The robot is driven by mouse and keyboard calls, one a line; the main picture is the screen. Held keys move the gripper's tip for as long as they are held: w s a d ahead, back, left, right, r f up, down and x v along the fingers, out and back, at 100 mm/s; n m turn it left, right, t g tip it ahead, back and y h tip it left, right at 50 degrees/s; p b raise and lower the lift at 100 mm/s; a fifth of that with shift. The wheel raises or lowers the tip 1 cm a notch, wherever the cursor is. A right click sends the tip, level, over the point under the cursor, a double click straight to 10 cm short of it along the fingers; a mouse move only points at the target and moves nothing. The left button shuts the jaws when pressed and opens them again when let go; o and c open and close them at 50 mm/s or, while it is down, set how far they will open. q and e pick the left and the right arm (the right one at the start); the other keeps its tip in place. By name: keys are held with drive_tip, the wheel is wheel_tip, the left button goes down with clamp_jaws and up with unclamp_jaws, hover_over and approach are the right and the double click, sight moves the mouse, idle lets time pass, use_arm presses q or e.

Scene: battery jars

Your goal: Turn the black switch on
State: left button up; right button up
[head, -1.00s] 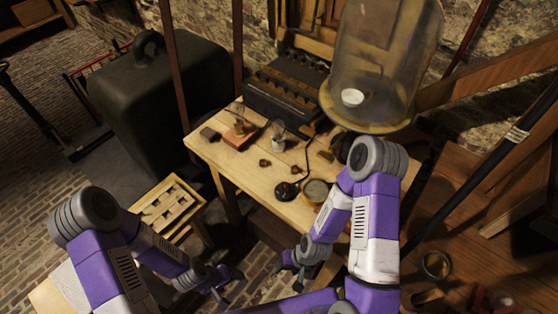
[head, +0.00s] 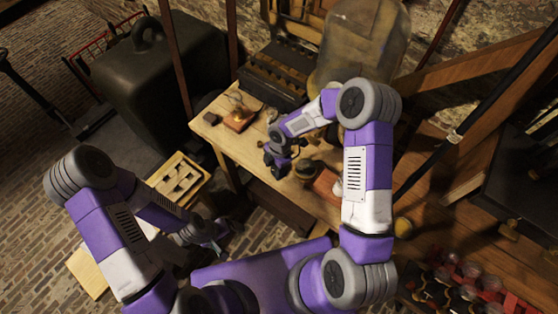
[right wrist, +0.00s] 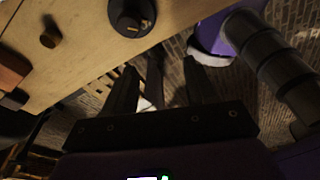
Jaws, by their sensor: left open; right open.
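The black switch (right wrist: 131,16) is a round black piece with a small brass part on top. It sits near the table edge, at the top of the right wrist view. My right gripper (right wrist: 160,78) is open and empty, with its fingers beside the table edge below the switch in that view. In the head view my right gripper (head: 278,163) is over the table's front part and hides most of the switch. I cannot tell whether it touches it. My left gripper (head: 217,240) is open and empty, low in front of the table.
The wooden table (head: 215,132) holds a lamp on a reddish block (head: 238,121), a round brass-rimmed piece (head: 308,169) and a big glass jar (head: 362,45). A small brown knob (right wrist: 50,38) lies near the switch.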

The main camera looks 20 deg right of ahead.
drive_tip(key=w+d+r+n, duration=0.1)
drive_tip(key=w+d+r+n+h, duration=0.1)
drive_tip(key=w+n, duration=0.1)
drive_tip(key=shift+w+r+t, duration=0.1)
drive_tip(key=shift+r+t, duration=0.05)
drive_tip(key=shift+t, duration=0.15)
drive_tip(key=shift+w+d+n+h, duration=0.25)
drive_tip(key=shift+w+n+h, duration=0.05)
drive_tip(key=shift+n+h, duration=0.1)
wheel_tip(320, 180, down, 7)
drive_tip(key=shift+f, duration=0.1)
clamp_jaws()
